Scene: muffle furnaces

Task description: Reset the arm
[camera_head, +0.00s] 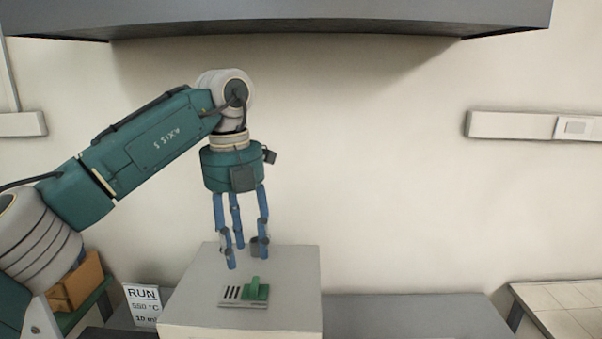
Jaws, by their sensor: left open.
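My left arm comes in from the left and bends down at the wrist. My left gripper (243,250) has blue fingers that point down and stand apart, with nothing between them. It is above a light grey box-shaped block (190,295), which looks like a furnace top. On the block's top lies a small grey plate with dark slots (231,293) and a green raised part (257,289). The fingertips are just above and behind this plate in the picture; I cannot tell the exact gap. My right gripper is not in view.
A dark hood (290,22) spans the top. A sign reading RUN and 550 °C or similar (142,304) stands left of the block. An orange-brown box (80,283) is at the lower left. A grey surface (415,315) and a tiled table (565,305) lie at the right.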

